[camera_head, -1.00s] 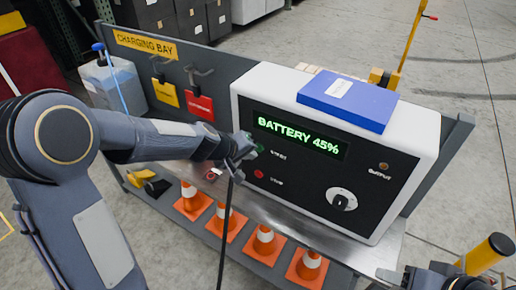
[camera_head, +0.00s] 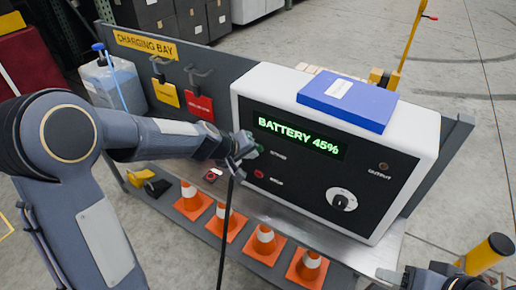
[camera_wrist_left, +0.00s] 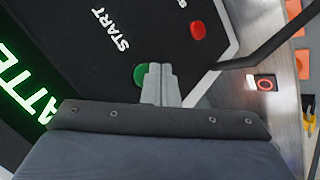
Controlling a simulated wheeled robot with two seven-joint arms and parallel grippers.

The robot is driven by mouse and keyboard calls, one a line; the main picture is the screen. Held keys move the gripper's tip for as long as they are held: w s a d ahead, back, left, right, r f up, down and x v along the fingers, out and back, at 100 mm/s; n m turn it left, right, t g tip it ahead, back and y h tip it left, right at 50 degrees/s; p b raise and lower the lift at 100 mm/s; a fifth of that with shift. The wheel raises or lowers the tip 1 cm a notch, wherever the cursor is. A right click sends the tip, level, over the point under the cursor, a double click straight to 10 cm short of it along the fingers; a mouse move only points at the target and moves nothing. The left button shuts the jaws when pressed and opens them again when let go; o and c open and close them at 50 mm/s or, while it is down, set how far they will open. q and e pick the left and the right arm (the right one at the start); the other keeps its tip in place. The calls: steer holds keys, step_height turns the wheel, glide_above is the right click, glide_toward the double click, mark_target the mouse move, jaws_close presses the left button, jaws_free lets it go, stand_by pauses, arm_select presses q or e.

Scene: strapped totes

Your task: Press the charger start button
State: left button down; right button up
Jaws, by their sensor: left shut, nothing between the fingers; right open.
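The charger (camera_head: 290,185) is a white box with a black front panel. Its green display (camera_head: 298,134) reads "BATTERY 45%". The green start button (camera_wrist_left: 140,75) shows in the left wrist view beside the word START, partly covered by my left gripper (camera_wrist_left: 160,70). The red stop button (camera_head: 259,174) is below it on the panel. My left gripper (camera_head: 246,150) is shut and empty, its tips at the start button; whether they touch it I cannot tell. My right gripper (camera_head: 388,278) is at the bottom right edge, mostly cut off by the frame.
Several orange cones (camera_head: 265,240) stand on the lower shelf. A black cable hangs in front of the bench. A blue box (camera_head: 347,98) lies on the charger. Tags hang on the back panel (camera_head: 200,104) at left. A small red-ringed item (camera_head: 212,175) lies on the bench.

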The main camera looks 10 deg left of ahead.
arm_select(q)
steer(key=shift+w+d, duration=0.15)
steer(key=shift+w, duration=0.4)
stand_by(0.6)
steer(key=shift+s, duration=0.1)
steer(key=shift+s+a, duration=0.25)
steer(key=shift+s, duration=0.4)
steer(key=s, duration=0.1)
steer(key=s+a+b, duration=0.1)
steer(key=s, duration=0.2)
steer(key=shift+s+a, duration=0.35)
stand_by(0.5)
